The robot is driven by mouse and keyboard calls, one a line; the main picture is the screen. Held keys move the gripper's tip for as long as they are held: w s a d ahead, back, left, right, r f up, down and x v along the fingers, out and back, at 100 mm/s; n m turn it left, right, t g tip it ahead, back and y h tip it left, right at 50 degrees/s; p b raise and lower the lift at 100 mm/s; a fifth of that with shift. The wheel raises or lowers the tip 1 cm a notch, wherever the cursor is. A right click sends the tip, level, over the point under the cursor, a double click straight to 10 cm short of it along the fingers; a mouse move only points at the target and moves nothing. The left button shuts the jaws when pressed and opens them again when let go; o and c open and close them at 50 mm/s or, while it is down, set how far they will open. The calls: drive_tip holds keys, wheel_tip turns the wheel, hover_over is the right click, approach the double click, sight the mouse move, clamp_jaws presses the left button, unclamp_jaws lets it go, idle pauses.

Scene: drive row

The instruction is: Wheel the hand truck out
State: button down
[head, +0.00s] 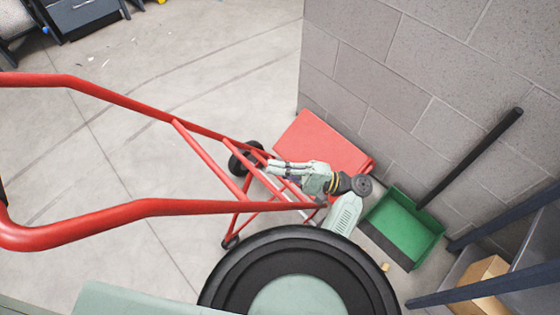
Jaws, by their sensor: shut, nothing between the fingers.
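The red tubular hand truck (165,207) fills the left and middle of the head view, its long handle rails reaching the left edge near the camera. One black wheel (245,158) shows on its far side. Part of another wheel (230,241) shows on the near side. My pale green arm reaches across the truck's lower end. My gripper (271,166) is over the lower frame near the far wheel, shut and empty. Whether it touches the frame I cannot tell. My arm hides some of the lower crossbars.
A flat red panel (318,142) lies by the grey block wall (400,75); whether it belongs to the truck is unclear. A green dustpan (408,222) with a black handle stands right. A shelf holds a cardboard box (480,280). Open floor (190,50) lies beyond the truck.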

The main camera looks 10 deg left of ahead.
drive_tip(key=s+a+r+p, duration=0.1)
drive_tip(key=a+r+p, duration=0.1)
drive_tip(key=a, duration=0.3)
drive_tip(key=s+a+r+p, duration=0.1)
drive_tip(key=s+a+p, duration=0.1)
drive_tip(key=a, duration=0.2)
drive_tip(key=shift+s+a+r, duration=0.3)
drive_tip(key=shift+a+r, duration=0.05)
drive_tip(key=shift+r, duration=0.05)
